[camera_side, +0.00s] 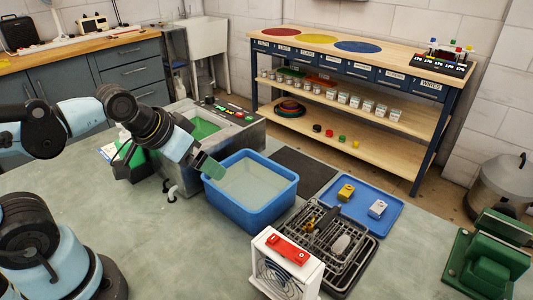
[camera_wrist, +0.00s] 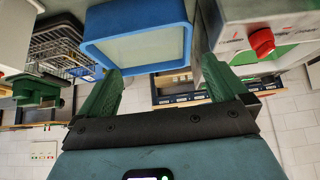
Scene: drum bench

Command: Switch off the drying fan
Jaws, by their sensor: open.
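The drying fan (camera_side: 288,275) is a white box with a dark round grille, standing at the front of the bench in the side view. A red part (camera_side: 288,249) with small pale marks lies on its top; whether it is set on or off is too small to tell. My gripper (camera_side: 211,166) has green fingers and hangs above the left rim of the blue tub (camera_side: 253,213), far behind and left of the fan. In the wrist view my gripper (camera_wrist: 160,82) is open and empty, with the blue tub (camera_wrist: 135,18) showing between and beyond its fingers.
A dish rack (camera_side: 325,235) stands right behind the fan. A blue tray (camera_side: 385,207) with a yellow and a white block lies beyond it. A steel washer unit (camera_side: 245,130) with coloured buttons stands behind my gripper. The bench left of the fan is clear.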

